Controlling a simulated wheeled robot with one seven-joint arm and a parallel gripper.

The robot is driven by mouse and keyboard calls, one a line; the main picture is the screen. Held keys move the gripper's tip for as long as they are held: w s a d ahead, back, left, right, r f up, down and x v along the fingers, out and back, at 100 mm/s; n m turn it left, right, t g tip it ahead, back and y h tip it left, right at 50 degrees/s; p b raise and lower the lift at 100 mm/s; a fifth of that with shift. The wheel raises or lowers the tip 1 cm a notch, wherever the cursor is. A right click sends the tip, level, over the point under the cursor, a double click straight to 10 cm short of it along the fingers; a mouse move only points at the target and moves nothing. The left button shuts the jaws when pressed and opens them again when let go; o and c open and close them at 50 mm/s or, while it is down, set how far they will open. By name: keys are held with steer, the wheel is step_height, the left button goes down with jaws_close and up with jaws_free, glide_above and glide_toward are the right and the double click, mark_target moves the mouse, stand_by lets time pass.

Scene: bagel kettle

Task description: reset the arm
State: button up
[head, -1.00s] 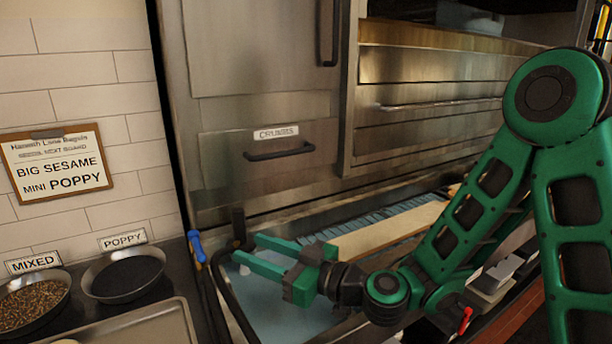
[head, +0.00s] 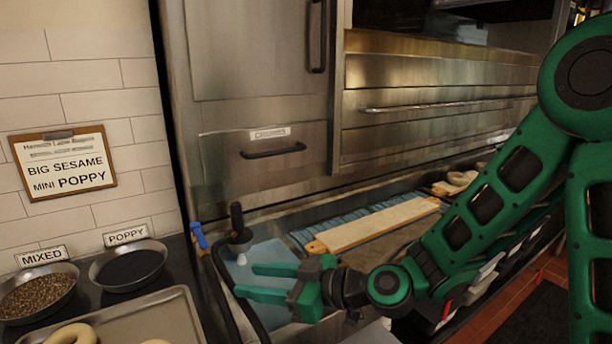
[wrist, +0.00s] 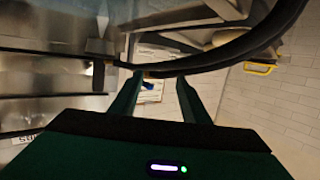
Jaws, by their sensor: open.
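My gripper (head: 262,282) is green, with two parallel fingers pointing left in the head view. It is open, and nothing shows between the fingers. It hangs over the left end of the steel basin (head: 278,254), close to a black hose (head: 222,285). In the wrist view the two fingers (wrist: 155,95) stand apart, and a dark curved hose (wrist: 215,58) crosses in front of them. I cannot tell whether the hose touches a finger. The arm reaches in from the right, bent at the elbow.
A wooden-handled board (head: 375,225) lies across the basin. A tray (head: 150,318) with bagels (head: 72,335), a poppy bowl (head: 128,266) and a mixed-seed bowl (head: 38,292) stand at the left. A blue-handled tool (head: 199,236) stands by the basin edge. A steel drawer (head: 268,160) is behind.

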steer(key=d+f+m+h, duration=0.1)
steer(key=d+h, duration=0.1)
steer(key=d, duration=0.2)
steer(key=w+d+f+m+h, duration=0.1)
steer(key=d+f+h, duration=0.1)
steer(key=d, duration=0.3)
steer(key=d+f+m+h, duration=0.1)
steer(key=d+f+h, duration=0.1)
steer(key=d, duration=0.2)
steer(key=shift+w+d+g+h, duration=0.2)
steer(key=shift+d+g+h, duration=0.1)
steer(key=shift+d, duration=0.1)
steer(key=s+d+r+m+h, duration=0.25)
steer(key=d+m+h, duration=0.2)
steer(key=d, duration=0.75)
steer(key=s+d+r+m+h, duration=0.25)
steer(key=d+m, duration=0.35)
steer(key=d, duration=0.6)
steer(key=s+d+f+m+g, duration=0.1)
steer(key=s+d+m+g, duration=0.1)
steer(key=s+d, duration=0.4)
steer(key=s+d+f+m+g, duration=0.1)
steer(key=s+d+m+g, duration=0.2)
steer(key=s, duration=0.8)
steer(key=d+m, duration=0.2)
steer(key=d, duration=0.1)
steer(key=shift+s+f, duration=0.2)
steer(key=shift+f, duration=0.1)
